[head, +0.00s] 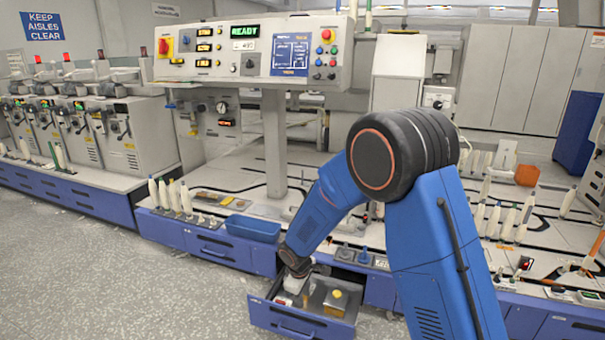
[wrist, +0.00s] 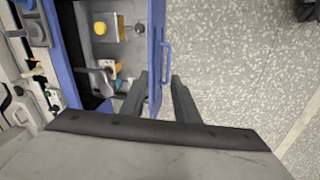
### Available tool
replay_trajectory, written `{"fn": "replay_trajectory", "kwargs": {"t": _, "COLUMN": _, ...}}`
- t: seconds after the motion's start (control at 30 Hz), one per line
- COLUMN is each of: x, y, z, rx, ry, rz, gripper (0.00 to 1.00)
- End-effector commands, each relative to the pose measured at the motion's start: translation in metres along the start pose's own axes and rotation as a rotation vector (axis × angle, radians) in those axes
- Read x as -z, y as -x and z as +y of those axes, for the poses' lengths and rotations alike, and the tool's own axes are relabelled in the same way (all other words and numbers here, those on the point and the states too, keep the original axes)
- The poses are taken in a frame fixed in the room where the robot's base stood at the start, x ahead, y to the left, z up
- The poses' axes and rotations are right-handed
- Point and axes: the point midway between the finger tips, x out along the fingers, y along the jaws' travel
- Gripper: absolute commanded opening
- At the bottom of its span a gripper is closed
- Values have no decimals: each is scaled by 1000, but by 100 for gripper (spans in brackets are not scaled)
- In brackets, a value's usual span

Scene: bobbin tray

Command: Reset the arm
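In the head view my blue arm (head: 335,195) bends down to the open drawer (head: 290,322), and the fingers there are too small to make out. In the drawer are a metal block with a yellow knob (head: 337,294) and small white and red pieces (head: 284,300).
The drawer's handle (wrist: 165,58) juts out toward the open speckled floor (wrist: 235,60). A blue bin (head: 252,228) sits on the bench edge left of my arm. White bobbins (head: 495,218) stand on the bench at right. A control panel (head: 255,50) rises behind.

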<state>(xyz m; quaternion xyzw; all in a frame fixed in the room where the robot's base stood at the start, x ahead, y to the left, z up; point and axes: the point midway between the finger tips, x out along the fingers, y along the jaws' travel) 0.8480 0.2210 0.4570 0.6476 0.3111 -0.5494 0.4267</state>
Motion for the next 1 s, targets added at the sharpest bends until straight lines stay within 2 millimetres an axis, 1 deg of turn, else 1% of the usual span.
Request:
{"fn": "replay_trajectory", "kwargs": {"t": 0.03, "x": -10, "y": 18, "z": 9, "rx": -7, "ry": -34, "rz": 7, "gripper": 28}}
{"fn": "replay_trajectory", "kwargs": {"t": 0.23, "x": -55, "y": 78, "z": 30, "rx": -23, "ry": -159, "rz": 18, "gripper": 28}}
{"fn": "replay_trajectory", "kwargs": {"t": 0.4, "x": -94, "y": 125, "z": 40, "rx": -33, "ry": -263, "rz": 31, "gripper": 28}}
{"fn": "replay_trajectory", "kwargs": {"t": 0.5, "x": -118, "y": 150, "z": 43, "rx": -38, "ry": -325, "rz": 38, "gripper": 28}}
{"fn": "replay_trajectory", "kwargs": {"t": 0.63, "x": -150, "y": 182, "z": 44, "rx": -45, "ry": -403, "rz": 50, "gripper": 28}}
{"fn": "replay_trajectory", "kwargs": {"t": 0.77, "x": -182, "y": 211, "z": 40, "rx": -50, "ry": -481, "rz": 62, "gripper": 28}}
{"fn": "replay_trajectory", "kwargs": {"t": 1.0, "x": -240, "y": 259, "z": 24, "rx": -56, "ry": -621, "rz": 87, "gripper": 28}}
